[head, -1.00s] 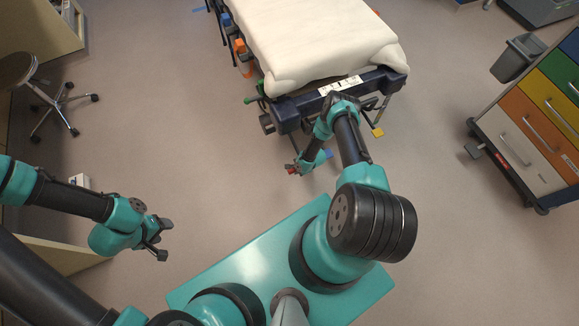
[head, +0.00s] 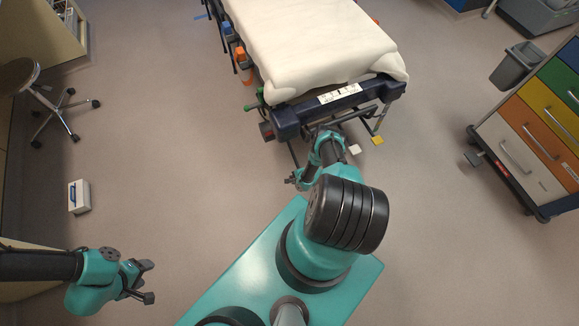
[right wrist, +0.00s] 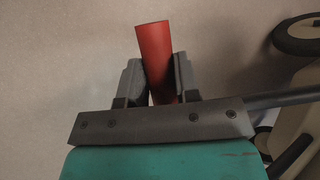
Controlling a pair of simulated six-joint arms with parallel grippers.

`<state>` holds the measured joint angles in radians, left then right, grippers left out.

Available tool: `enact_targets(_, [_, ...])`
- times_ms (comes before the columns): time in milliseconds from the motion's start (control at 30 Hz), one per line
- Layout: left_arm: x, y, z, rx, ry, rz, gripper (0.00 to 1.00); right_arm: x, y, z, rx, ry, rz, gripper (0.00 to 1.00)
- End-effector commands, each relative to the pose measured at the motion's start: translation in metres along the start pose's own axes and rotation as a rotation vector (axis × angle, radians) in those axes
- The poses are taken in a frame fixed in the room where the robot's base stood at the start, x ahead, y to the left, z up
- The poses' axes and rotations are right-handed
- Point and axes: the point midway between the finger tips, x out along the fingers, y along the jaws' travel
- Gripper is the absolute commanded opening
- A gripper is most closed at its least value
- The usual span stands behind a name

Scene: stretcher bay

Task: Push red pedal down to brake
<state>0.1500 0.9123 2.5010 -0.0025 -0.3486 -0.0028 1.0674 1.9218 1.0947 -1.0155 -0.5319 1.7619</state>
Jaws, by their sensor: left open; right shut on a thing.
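The red pedal (right wrist: 155,58) stands between the fingers of my right gripper (right wrist: 153,82) in the right wrist view. The gripper is shut on it, and the pedal's free end sticks out past the fingertips. In the head view my right gripper (head: 291,180) is low at the near end of the stretcher (head: 338,98), left of my forearm; the pedal cannot be made out there. My left gripper (head: 146,281) is open and empty over bare floor at the lower left, well away from the stretcher.
A yellow pedal (head: 377,140) and a white pedal (head: 355,149) show at the stretcher's near end. A dark wheel (right wrist: 298,35) is at the right of the wrist view. A drawer cart (head: 520,160) stands right, a white box (head: 79,196) left. Floor between is clear.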

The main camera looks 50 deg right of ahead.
Motion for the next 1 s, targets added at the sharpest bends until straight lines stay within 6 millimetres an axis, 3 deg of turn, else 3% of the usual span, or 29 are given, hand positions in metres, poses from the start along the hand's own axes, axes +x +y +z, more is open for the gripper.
enact_targets(200, [0.000,0.000,0.000,0.000,0.000,0.000,0.55,0.001,0.003,0.000,0.002,0.002,0.007,0.00])
enact_targets(233, [0.000,0.000,0.000,0.000,0.000,0.000,0.55,0.001,0.003,0.000,0.002,0.002,0.007,0.32])
enact_targets(467, [0.000,0.000,0.000,0.000,0.000,0.000,0.55,0.001,0.002,0.001,0.001,0.001,0.006,0.55])
enact_targets(800, [0.000,0.000,0.000,0.000,0.000,0.000,0.55,-0.001,0.001,0.000,0.000,0.001,0.005,0.55])
enact_targets(1000, [0.000,0.000,0.000,0.000,0.000,0.000,0.55,-0.014,0.001,0.000,0.002,0.001,0.004,0.55])
